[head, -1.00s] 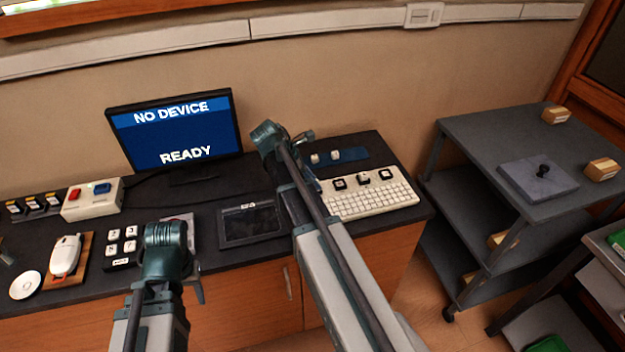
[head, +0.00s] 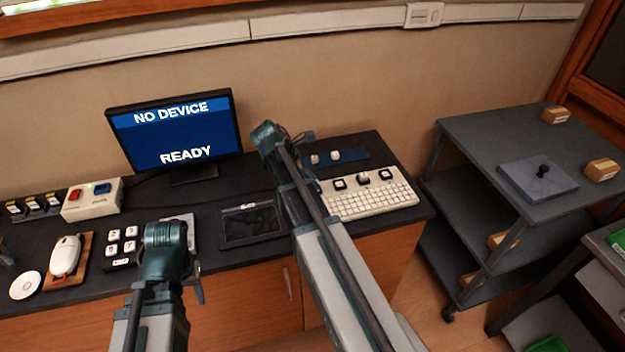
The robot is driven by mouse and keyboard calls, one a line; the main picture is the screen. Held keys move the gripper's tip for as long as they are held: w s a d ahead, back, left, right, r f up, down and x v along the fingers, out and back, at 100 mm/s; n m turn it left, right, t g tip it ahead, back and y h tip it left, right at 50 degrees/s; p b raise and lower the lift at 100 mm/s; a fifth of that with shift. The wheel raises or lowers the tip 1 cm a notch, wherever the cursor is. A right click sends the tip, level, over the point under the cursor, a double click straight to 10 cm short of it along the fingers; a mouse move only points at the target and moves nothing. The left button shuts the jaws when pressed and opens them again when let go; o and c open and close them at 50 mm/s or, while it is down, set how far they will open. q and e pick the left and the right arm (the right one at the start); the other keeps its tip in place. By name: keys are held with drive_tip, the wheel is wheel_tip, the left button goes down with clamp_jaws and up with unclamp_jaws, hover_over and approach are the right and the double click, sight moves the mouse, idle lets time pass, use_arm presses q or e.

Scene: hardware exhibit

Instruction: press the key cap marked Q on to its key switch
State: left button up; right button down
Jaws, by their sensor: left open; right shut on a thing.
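A white keyboard (head: 372,201) lies on the right part of the dark counter. Several large black key switches (head: 386,175) stand along its back edge. Two pale key caps (head: 335,155) sit at a blue mat (head: 352,154) behind the keyboard; their letters are too small to read. My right gripper (head: 305,137) is beyond its wrist, above the counter to the left of the mat. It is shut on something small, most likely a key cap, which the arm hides. My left gripper (head: 199,289) is open, low in front of the counter, partly hidden by its wrist.
A monitor (head: 175,130) reads NO DEVICE and READY. A dark tablet (head: 250,222) lies left of my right arm. A number-key block (head: 122,246), a mouse-like device (head: 66,256) and a switch box (head: 92,199) stand further left. A grey shelf cart (head: 480,150) stands right of the counter.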

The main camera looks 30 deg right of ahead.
drive_tip(key=shift+f+b, duration=0.4)
drive_tip(key=shift+b, duration=0.05)
idle(0.6)
drive_tip(key=c, duration=0.6)
unclamp_jaws()
drive_tip(key=shift+o, duration=0.3)
drive_tip(key=o, duration=0.4)
drive_tip(key=shift+r, duration=0.15)
drive_tip(key=shift+r+p, duration=3.45)
drive_tip(key=shift+p, duration=0.15)
